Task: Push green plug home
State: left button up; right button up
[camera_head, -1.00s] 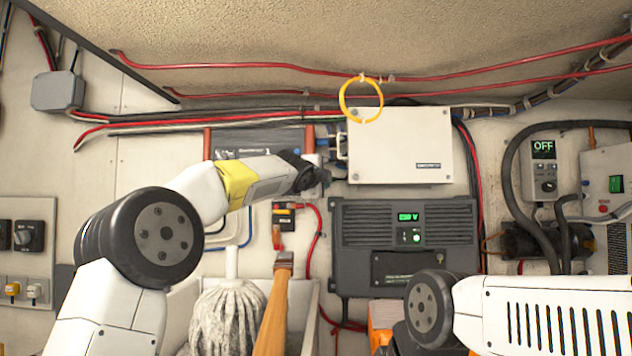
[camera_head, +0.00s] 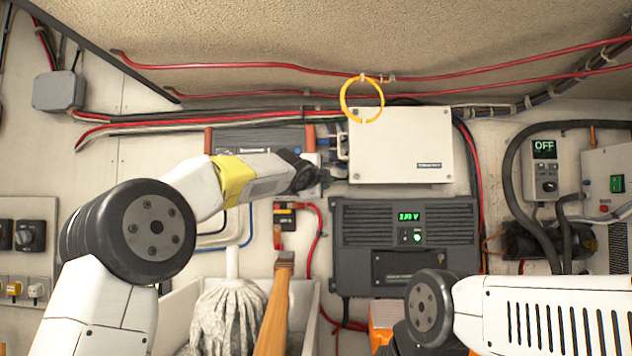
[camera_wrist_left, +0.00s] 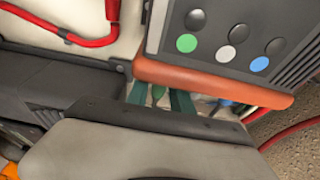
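The grey unit with orange-red ends (camera_head: 262,140) is on the back wall. Its end shows close up in the left wrist view (camera_wrist_left: 205,80), with green, white and blue dots on its face. A green plug (camera_wrist_left: 158,92) shows as a small patch below the orange-red end, partly hidden. My left gripper (camera_wrist_left: 160,97) has two dark teal fingers, apart, one on each side of the green plug. I cannot tell whether they touch it. In the head view my left gripper (camera_head: 322,176) is small and dark beside the unit's right end. My right gripper is out of view.
A white box (camera_head: 400,150) is just right of my left gripper. A dark charger (camera_head: 405,240) with a green display is below it. A yellow ring (camera_head: 361,100) hangs above. A mop (camera_head: 228,310) and a wooden handle (camera_head: 277,310) stand below my left arm.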

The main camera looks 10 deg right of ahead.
pick_arm(q)
jog(key=v, duration=0.7)
dwell(0.6)
jog(key=shift+d, duration=0.1)
jog(key=shift+s, duration=0.1)
